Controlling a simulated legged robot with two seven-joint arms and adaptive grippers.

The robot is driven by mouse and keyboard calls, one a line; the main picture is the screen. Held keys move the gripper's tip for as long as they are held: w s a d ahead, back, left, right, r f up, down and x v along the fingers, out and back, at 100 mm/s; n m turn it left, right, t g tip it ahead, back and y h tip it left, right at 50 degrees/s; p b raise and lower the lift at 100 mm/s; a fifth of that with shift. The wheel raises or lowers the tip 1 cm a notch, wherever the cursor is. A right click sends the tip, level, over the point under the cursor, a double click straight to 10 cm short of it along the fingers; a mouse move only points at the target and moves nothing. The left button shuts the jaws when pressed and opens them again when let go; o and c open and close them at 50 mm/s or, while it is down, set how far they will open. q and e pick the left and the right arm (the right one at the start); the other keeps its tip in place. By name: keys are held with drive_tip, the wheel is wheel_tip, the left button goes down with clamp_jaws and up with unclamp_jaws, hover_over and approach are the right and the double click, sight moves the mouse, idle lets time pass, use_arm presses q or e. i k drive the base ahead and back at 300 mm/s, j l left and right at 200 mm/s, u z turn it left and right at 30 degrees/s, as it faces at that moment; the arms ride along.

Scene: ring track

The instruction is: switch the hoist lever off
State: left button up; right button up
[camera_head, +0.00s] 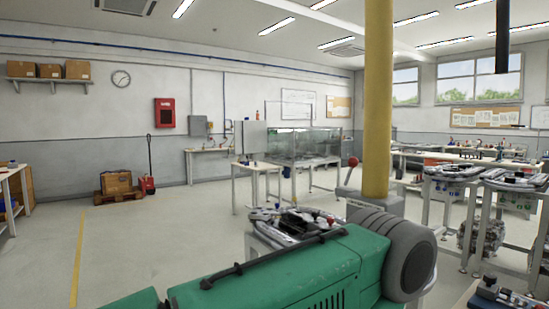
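A lever with a red ball knob (352,161) stands up beside the yellow post (377,100), just left of it. Its grey shaft rises, leaning slightly right, from a light grey box (375,201) at the post's foot. I take this to be the hoist lever; no label on it can be read. Neither of my grippers is in view, and nothing is seen touching the lever.
A green ribbed housing with a grey rounded end (408,258) fills the lower middle, in front of the grey box. A track bench (288,226) stands behind it. More track benches (474,177) stand at the right. Open floor (150,235) lies at the left.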

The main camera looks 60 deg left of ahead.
sight(352, 162)
drive_tip(key=u, duration=1.35)
